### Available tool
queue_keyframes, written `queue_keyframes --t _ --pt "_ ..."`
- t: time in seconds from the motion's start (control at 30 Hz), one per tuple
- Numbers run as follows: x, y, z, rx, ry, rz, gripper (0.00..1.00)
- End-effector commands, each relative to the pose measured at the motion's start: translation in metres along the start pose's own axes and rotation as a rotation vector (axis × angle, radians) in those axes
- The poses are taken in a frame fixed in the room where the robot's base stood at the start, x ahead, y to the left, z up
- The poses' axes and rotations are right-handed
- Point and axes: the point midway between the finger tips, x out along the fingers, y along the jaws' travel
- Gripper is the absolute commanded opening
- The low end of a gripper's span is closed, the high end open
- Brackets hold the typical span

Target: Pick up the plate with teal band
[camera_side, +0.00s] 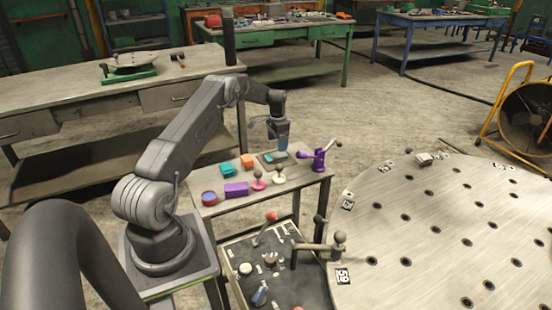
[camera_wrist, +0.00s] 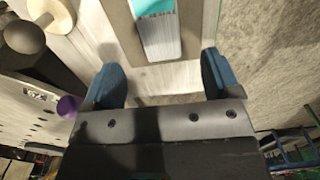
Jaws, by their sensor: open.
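The plate with teal band (camera_wrist: 160,38) shows at the top of the wrist view as a silver strip with a teal band across it. It lies on a darker grey piece (camera_wrist: 192,15) on the small table. In the side view my gripper (camera_side: 278,146) is above this spot, pointing down, and partly hides the plate. In the wrist view the blue fingers of my gripper (camera_wrist: 160,72) are spread apart with nothing between them. The near end of the plate lies ahead of the gap between the fingers, and the gripper looks apart from it.
On the small table (camera_side: 304,178) stand a purple clamp (camera_side: 319,158), a teal block (camera_side: 228,169), an orange block (camera_side: 247,160), a purple block (camera_side: 236,189) and knobs on discs (camera_side: 258,181). A large perforated round table (camera_side: 440,220) stands to the right.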

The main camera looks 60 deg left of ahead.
Motion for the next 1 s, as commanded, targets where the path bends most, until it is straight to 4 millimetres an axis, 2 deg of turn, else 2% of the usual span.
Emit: queue_keyframes --t 0.23,0.5,0.8,1.0 --pt "0.019 0.0 0.001 0.0 0.0 0.0 0.83" --pt "0.056 0.001 0.003 -0.001 -0.001 0.0 0.83" --pt "0.06 0.001 0.003 -0.001 0.001 -0.002 0.83" --pt "0.06 0.001 0.003 -0.001 0.001 -0.001 0.65"
